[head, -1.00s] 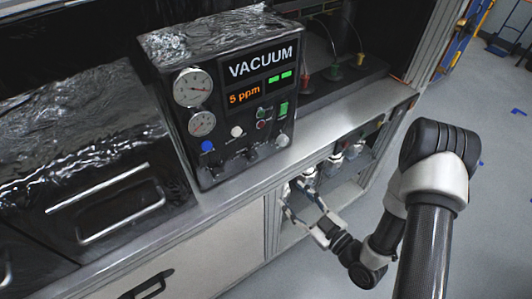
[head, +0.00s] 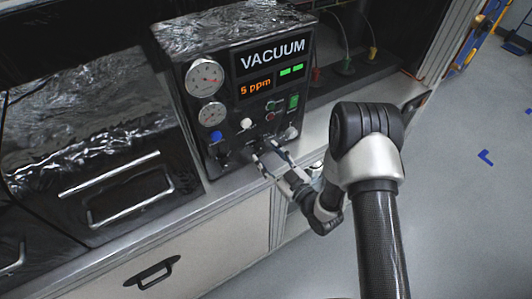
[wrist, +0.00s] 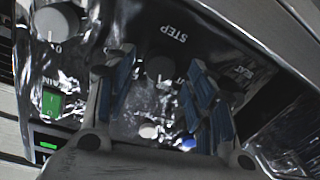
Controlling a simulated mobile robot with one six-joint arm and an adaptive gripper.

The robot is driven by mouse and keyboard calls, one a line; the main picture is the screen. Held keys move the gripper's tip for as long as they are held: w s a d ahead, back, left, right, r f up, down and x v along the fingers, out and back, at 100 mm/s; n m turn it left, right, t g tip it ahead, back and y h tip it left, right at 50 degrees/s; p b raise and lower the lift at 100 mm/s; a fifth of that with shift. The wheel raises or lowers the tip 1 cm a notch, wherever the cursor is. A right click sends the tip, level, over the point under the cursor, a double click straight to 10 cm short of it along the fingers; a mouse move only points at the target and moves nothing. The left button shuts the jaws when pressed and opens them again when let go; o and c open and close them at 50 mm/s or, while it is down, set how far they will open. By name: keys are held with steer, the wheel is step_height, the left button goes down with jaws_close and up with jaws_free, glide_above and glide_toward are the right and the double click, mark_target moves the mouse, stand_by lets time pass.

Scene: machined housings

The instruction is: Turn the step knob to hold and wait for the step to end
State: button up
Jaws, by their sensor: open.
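The dark step knob (wrist: 160,68) shows in the wrist view below the printed word STEP. It is on the front panel of the black vacuum unit (head: 190,42), whose orange display reads 5 ppm. My gripper (head: 265,150) is open at the lower part of this panel. In the wrist view its blue-padded fingers stand to the left and right of the step knob, with gaps between. I cannot tell how far the knob sits between the tips, nor which setting it points to. In the head view the fingers partly cover that area.
A blue knob (head: 216,137) and a white knob (head: 246,123) sit near the gripper. A pale knob (head: 291,132) and a green switch (head: 293,102) are to the right. The metal bench edge (head: 228,184) runs below the panel. A foil-covered box (head: 85,115) stands left.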

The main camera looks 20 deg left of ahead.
steer(key=shift+x, duration=0.8)
steer(key=shift+c, duration=0.2)
steer(key=c, duration=1)
steer(key=shift+c, duration=0.2)
